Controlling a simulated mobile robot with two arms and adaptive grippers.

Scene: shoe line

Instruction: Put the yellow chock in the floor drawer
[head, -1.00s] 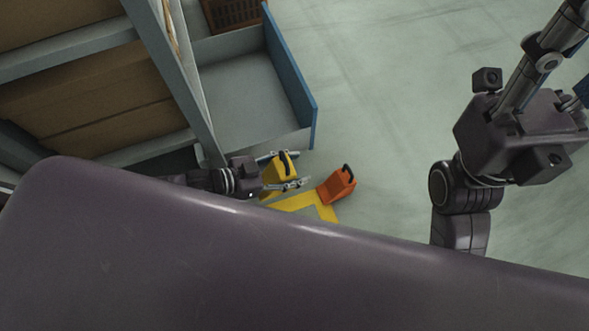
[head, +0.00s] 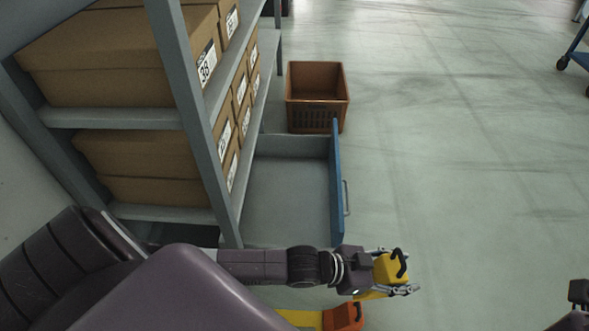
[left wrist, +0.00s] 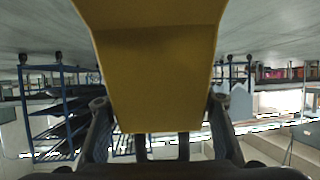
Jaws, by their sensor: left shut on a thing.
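The yellow chock (head: 386,268) with a black handle is held between the fingers of my left gripper (head: 400,273). In the left wrist view the chock (left wrist: 155,65) fills the upper middle, between the two fingers. The floor drawer (head: 285,190) is pulled open at the bottom of the shelf, with its blue front (head: 337,180) on the right. Its visible inside is empty; my left arm covers its near edge. The chock is outside the drawer, to the right of and nearer than the blue front. My right gripper's fingers are out of view; only part of that arm shows at the lower right.
A brown crate (head: 317,97) stands beyond the drawer. Shelves with shoe boxes (head: 140,165) rise on the left.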

